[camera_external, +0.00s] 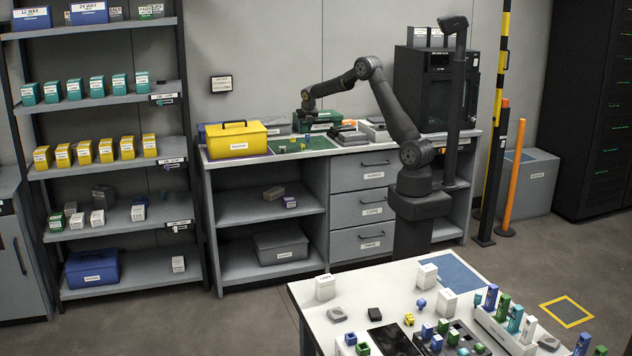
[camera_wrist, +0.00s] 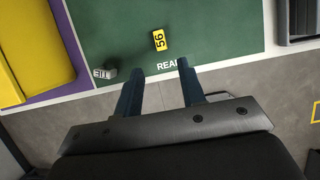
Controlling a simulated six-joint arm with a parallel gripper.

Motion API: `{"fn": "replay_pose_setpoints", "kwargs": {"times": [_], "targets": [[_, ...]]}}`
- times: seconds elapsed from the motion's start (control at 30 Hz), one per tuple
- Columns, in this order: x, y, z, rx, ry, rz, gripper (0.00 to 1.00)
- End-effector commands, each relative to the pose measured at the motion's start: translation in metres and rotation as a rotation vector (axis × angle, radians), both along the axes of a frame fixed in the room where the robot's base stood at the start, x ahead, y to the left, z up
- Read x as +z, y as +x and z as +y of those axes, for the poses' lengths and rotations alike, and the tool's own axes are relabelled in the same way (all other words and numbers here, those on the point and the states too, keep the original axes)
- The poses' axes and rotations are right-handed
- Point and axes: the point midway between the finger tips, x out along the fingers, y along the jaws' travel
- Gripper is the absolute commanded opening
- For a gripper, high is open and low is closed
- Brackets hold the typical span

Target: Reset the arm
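My arm stands on a dark pedestal between the back counter and the front table, in the external view. It reaches left, and my gripper (camera_external: 308,104) hangs over the back counter near the green mat (camera_external: 318,142). In the wrist view my gripper (camera_wrist: 160,82) shows two dark blue fingers set well apart, with nothing between them. The fingertips lie over the front edge of the green mat (camera_wrist: 205,35), just beside printed white lettering. A small grey piece (camera_wrist: 104,73) lies at the mat's left edge.
A yellow box (camera_external: 236,139) stands left of the mat on a purple area. A green box (camera_external: 318,119) and dark trays (camera_external: 348,134) stand behind and right of it. The front table (camera_external: 385,283) holds several small parts and boxes. Stocked shelves stand at left.

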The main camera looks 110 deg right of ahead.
Motion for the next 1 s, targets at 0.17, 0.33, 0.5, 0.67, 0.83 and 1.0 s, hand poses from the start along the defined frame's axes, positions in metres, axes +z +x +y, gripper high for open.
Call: {"fn": "replay_pose_setpoints", "kwargs": {"times": [0.17,0.33,0.5,0.67,0.83,1.0], "targets": [[-0.034,0.0,-0.013,-0.001,0.004,0.002,0.37],[-0.064,0.0,-0.025,0.001,0.003,0.001,0.37],[-0.091,0.0,-0.037,0.0,0.002,0.0,0.37],[-0.082,0.0,-0.04,0.0,-0.003,-0.002,0.37],[-0.071,0.0,-0.039,0.0,0.0,0.0,0.37],[-0.068,0.0,-0.039,0.0,0.001,0.0,0.37]]}}
